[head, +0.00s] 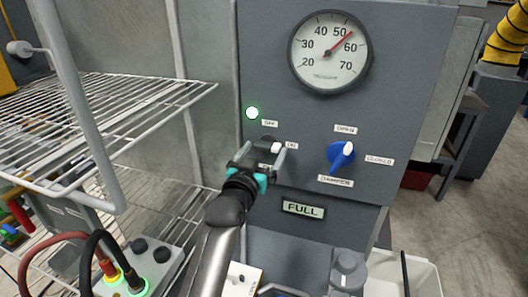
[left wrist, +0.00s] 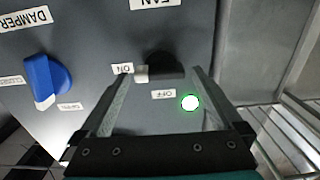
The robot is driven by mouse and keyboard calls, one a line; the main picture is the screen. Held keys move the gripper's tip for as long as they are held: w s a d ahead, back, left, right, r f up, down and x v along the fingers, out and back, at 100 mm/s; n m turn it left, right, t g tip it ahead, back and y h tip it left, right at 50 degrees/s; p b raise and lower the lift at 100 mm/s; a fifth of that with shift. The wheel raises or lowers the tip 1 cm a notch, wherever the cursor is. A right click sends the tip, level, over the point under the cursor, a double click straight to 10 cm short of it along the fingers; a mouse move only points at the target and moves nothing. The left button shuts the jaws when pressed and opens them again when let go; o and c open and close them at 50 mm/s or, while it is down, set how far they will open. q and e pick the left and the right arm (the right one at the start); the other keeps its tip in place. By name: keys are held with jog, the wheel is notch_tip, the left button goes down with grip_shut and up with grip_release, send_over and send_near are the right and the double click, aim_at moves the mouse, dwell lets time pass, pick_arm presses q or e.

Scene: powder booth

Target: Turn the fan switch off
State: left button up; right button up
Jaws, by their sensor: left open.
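The fan switch (head: 267,141) is a dark rotary knob with a white pointer tip on the grey panel (head: 400,90). In the left wrist view the fan switch (left wrist: 168,66) has its white tip turned toward the ON label (left wrist: 122,68); the OFF label (left wrist: 163,94) is to one side. My left gripper (head: 262,155) is open in front of the switch. In the left wrist view the left gripper's fingers (left wrist: 160,74) stand on either side of the knob; I cannot tell whether they touch it. The right gripper is out of view.
A green lamp (head: 252,113) glows beside the switch. A blue damper knob (head: 341,155) is to the right, below a round gauge (head: 330,50). A wire rack (head: 120,100) stands at the left. A control box with cables (head: 150,262) is at the lower left.

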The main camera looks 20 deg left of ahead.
pick_arm(q)
jog(key=shift+w, duration=0.25)
jog(key=shift+c, duration=0.4)
jog(key=c, duration=1.1)
jog(key=shift+c, duration=0.2)
